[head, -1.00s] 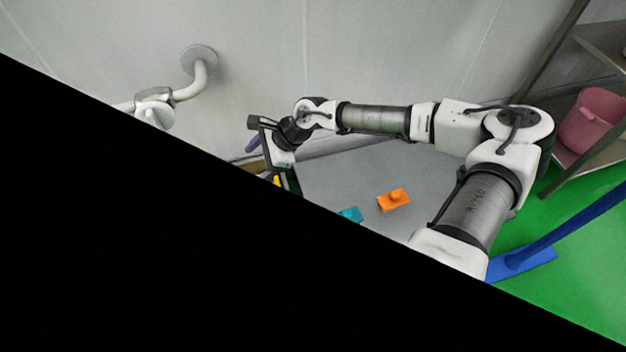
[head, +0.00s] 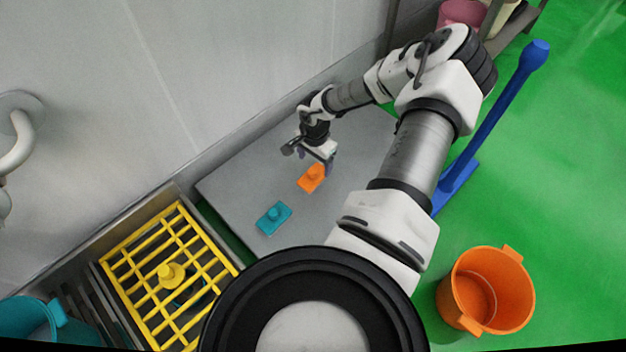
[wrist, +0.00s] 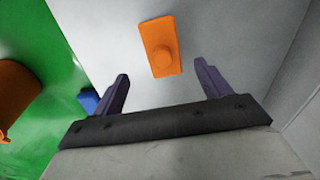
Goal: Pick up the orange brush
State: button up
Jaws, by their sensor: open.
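A teal brush (head: 273,217) lies on the table near the orange one. A yellow brush (head: 171,275) sits on a yellow grid (head: 128,252) at lower left. A wall runs behind the table. An orange bucket (head: 505,278) and blue long-handled tool (head: 491,118) stand on the green floor.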

jog(key=f+b, duration=0.1)
jog(key=f, duration=0.2)
jog(key=f+b, duration=0.2)
jog(key=f, duration=0.2)
jog(key=shift+w+a+f, duration=0.1)
jog(key=shift+a+f, duration=0.1)
jog(key=shift+f, duration=0.1)
jog(key=shift+r, duration=0.1)
jog(key=c, duration=1.2)
